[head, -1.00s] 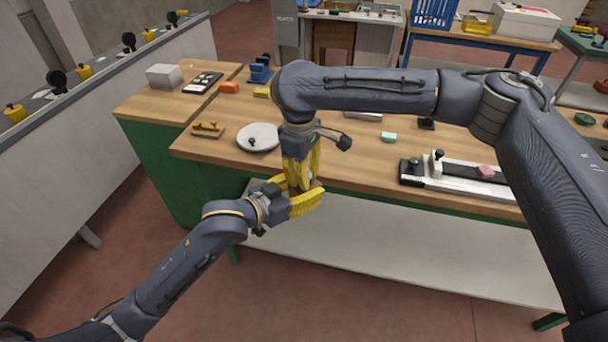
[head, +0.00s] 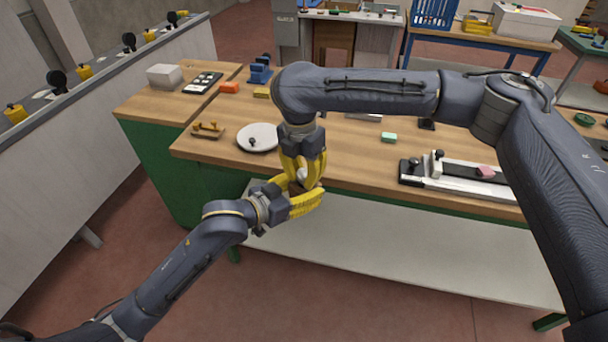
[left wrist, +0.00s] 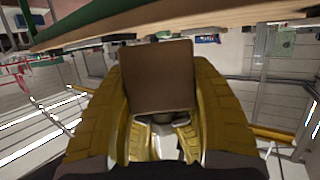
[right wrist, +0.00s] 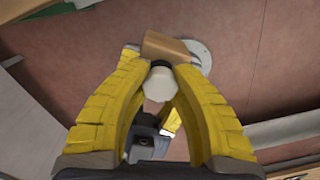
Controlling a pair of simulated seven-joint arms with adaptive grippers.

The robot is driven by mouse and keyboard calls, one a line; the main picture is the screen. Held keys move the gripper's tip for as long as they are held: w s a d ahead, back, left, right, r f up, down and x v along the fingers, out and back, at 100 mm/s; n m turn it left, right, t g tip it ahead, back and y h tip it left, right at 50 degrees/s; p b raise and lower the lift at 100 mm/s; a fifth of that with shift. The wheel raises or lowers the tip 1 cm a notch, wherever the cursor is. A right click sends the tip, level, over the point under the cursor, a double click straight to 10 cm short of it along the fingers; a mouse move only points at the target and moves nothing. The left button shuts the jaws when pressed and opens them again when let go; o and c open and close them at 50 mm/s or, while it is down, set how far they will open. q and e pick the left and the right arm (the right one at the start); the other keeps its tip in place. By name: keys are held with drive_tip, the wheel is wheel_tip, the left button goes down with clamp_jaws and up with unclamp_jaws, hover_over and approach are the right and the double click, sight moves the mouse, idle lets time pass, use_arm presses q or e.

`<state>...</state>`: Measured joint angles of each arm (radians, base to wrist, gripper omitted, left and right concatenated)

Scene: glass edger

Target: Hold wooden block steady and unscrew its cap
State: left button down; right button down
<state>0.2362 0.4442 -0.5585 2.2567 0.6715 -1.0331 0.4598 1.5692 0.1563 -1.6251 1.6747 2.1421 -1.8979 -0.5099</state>
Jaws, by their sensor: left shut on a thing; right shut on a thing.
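The wooden block (left wrist: 160,75) is brown and square-faced in the left wrist view, between the yellow fingers of my left gripper (head: 306,194), which is shut on it. The block also shows in the right wrist view (right wrist: 165,46). Its white cap (right wrist: 159,85) sits beside the block, with a dark strip between them. My right gripper (head: 302,172) points down from above and is shut on the cap, with a finger on each side. The cap shows small and pale in the head view (head: 301,174). I cannot tell whether the cap is still threaded on.
Both grippers are in front of the workbench's (head: 350,172) near edge, over a pale lower shelf (head: 390,250). A round white disc (head: 258,137) and a wooden piece with yellow knobs (head: 208,131) lie near that edge. A long slide fixture (head: 455,182) lies to the right.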

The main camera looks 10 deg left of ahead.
drive_tip(key=shift+r, duration=0.3)
idle(0.6)
drive_tip(key=shift+r, duration=0.7)
drive_tip(key=shift+r, duration=0.2)
use_arm(q)
drive_tip(key=shift+w+r, duration=0.1)
use_arm(e)
drive_tip(key=shift+a+r, duration=0.1)
drive_tip(key=shift+r, duration=1.85)
use_arm(q)
drive_tip(key=w+a+r+n+t+y, duration=0.1)
drive_tip(key=w+a+r+n+y, duration=0.15)
drive_tip(key=w+a+r, duration=0.5)
drive_tip(key=w+a+r+n+t+y, duration=0.1)
drive_tip(key=w+a+r+n+y, duration=0.3)
drive_tip(key=w, duration=0.7)
drive_tip(key=w+a+r+t+y, duration=0.1)
drive_tip(key=w+a+r+y, duration=0.1)
drive_tip(key=w+a+r, duration=0.6)
drive_tip(key=shift+h, duration=0.25)
drive_tip(key=f, duration=1.3)
drive_tip(key=w+d+f, duration=0.1)
drive_tip(key=f, duration=0.6)
drive_tip(key=shift+f, duration=0.15)
